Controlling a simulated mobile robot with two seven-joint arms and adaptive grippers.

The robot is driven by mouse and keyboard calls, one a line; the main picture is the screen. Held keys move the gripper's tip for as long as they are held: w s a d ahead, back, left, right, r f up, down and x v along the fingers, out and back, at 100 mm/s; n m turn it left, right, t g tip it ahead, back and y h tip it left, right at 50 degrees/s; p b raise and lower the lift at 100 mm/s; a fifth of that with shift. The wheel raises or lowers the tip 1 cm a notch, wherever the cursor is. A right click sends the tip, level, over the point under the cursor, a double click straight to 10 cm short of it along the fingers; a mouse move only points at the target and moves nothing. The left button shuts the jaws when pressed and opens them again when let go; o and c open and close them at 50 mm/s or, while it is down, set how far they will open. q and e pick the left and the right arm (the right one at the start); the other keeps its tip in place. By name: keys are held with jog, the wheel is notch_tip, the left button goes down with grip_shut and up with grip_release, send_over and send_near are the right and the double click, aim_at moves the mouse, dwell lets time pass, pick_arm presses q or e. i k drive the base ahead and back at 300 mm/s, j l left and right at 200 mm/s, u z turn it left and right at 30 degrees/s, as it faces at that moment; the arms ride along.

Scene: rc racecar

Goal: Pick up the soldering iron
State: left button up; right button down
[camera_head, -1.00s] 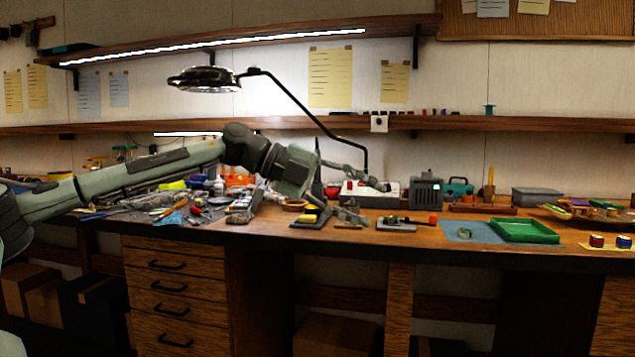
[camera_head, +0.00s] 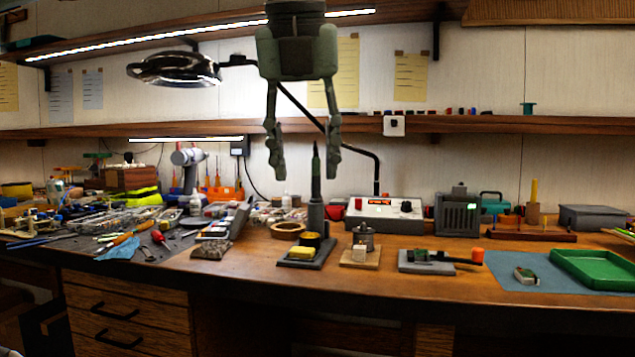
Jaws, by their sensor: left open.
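The soldering iron (camera_head: 316,178) is a dark, slim, pointed tool standing upright in a stand (camera_head: 308,252) with a yellow sponge on its base, near the middle of the workbench. My left gripper (camera_head: 304,167) hangs from the top of the view with its two fingers pointing down, spread wide and empty. In the picture the iron's upper tip shows between the fingertips, a little nearer the right finger. I cannot tell how far apart they are in depth. No contact is visible. My right gripper is not in view.
A white soldering station (camera_head: 384,214) with a red display stands behind and right of the stand. A magnifier lamp (camera_head: 175,69) and its thin arm reach behind my gripper. Tools clutter the left of the bench. A green tray (camera_head: 597,269) lies on a blue mat at right.

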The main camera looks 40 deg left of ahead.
aim_at(316, 198)
jog(key=i+j, duration=0.85)
jog(key=j, duration=0.25)
